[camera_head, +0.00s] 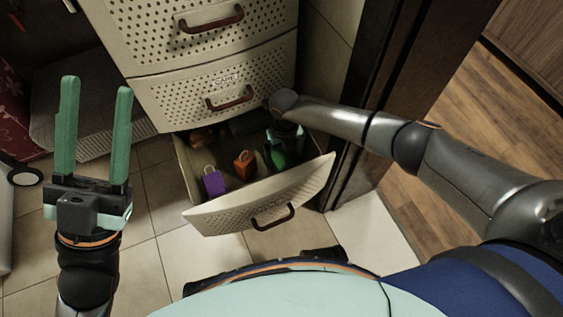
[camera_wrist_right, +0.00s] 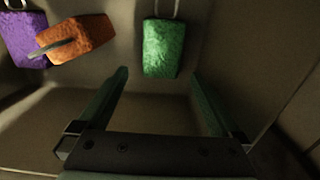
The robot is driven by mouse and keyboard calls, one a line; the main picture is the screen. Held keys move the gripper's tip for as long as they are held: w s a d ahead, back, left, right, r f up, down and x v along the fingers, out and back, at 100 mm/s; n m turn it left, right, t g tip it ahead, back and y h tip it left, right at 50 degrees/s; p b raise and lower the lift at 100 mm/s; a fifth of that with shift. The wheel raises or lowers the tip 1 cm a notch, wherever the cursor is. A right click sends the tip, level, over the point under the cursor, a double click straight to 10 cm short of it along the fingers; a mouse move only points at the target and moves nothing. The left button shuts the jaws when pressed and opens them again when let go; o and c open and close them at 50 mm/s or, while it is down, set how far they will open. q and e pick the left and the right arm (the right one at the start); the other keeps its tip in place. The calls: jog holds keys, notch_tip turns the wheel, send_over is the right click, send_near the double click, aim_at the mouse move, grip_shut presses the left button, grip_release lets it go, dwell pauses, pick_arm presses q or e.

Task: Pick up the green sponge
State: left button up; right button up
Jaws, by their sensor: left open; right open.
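The green sponge (camera_wrist_right: 161,48) lies in the open bottom drawer, with a light loop at its far end. In the head view, the green sponge (camera_head: 278,158) shows only in part beside my right gripper. My right gripper (camera_wrist_right: 158,85) is open and empty inside the drawer, its two fingers pointing toward the sponge with the sponge just beyond the gap between them. In the head view my right arm partly hides this gripper. My left gripper (camera_head: 95,95) is open and empty, raised at the left, away from the drawer.
The bottom drawer (camera_head: 232,216) is pulled out. An orange sponge (camera_head: 244,165) and a purple sponge (camera_head: 214,182) lie in it, left of the green one. Closed drawers (camera_head: 225,85) rise above it. A dark door frame (camera_head: 385,70) stands right. Tiled floor (camera_head: 175,265) lies in front.

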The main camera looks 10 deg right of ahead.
aim_at(284, 163)
jog(key=f+b, duration=0.3)
jog(key=f, duration=0.2)
jog(key=shift+w+f, duration=0.1)
jog(key=shift+w, duration=0.1)
jog(key=c, duration=1.3)
